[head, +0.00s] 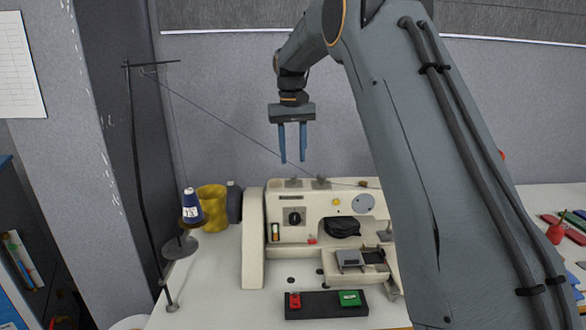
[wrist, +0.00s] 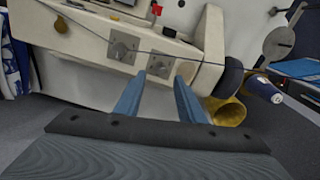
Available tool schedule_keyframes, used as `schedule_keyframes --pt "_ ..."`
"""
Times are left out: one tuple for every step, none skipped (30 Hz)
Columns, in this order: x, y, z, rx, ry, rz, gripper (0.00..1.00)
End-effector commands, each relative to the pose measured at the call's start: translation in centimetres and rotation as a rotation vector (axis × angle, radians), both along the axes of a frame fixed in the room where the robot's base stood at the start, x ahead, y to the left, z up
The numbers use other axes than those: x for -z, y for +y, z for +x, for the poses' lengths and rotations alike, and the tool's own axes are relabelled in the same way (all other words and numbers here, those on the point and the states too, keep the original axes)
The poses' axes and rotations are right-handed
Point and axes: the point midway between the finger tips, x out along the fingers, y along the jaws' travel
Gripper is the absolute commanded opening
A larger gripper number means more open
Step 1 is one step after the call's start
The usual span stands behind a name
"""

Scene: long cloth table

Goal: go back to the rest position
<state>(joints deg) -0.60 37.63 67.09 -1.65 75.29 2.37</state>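My gripper (head: 292,143) hangs pointing down in the air above the back of the cream sewing machine (head: 254,240) in the head view. Its two blue fingers are apart, with nothing between them. In the wrist view the open fingers (wrist: 160,98) show over the top of the machine (wrist: 85,38), with a thin thread line crossing beyond them. The gripper touches nothing that I can see. My arm hides the right part of the machine and some of the table.
A thread stand (head: 139,160) rises at the left, its thread running across below my gripper. The grey wall is behind.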

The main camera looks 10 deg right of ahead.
Motion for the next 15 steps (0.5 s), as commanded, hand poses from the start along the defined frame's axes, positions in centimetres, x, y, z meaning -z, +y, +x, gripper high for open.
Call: schedule_keyframes --pt "-0.6 0.0 0.1 0.0 -0.003 0.0 0.36" --pt "-1.0 0.0 0.1 0.0 -0.002 0.0 0.36" --pt "-1.4 0.1 0.1 0.0 -0.003 0.0 0.36" --pt "-1.6 0.1 0.1 0.0 -0.003 0.0 0.36" --pt "-1.9 0.1 0.1 0.0 -0.002 0.0 0.36" --pt "-2.1 0.1 0.0 0.0 -0.001 0.0 0.36" --pt "-2.2 0.1 0.0 0.0 -0.001 0.0 0.36" --pt "-2.2 0.1 0.0 0.0 -0.001 0.0 0.36" --pt "-2.3 0.1 0.0 0.0 -0.001 0.0 0.36" --pt "-2.3 0.1 0.0 0.0 -0.001 0.0 0.36" --pt "-2.3 0.1 0.0 0.0 -0.001 0.0 0.36" --pt "-2.3 0.1 0.0 0.0 0.0 0.0 0.36" --pt "-2.3 0.1 0.0 0.0 -0.001 0.0 0.36" --pt "-2.3 0.1 0.0 0.0 0.0 0.0 0.36" --pt "-2.3 0.1 0.0 0.0 0.0 0.0 0.36"
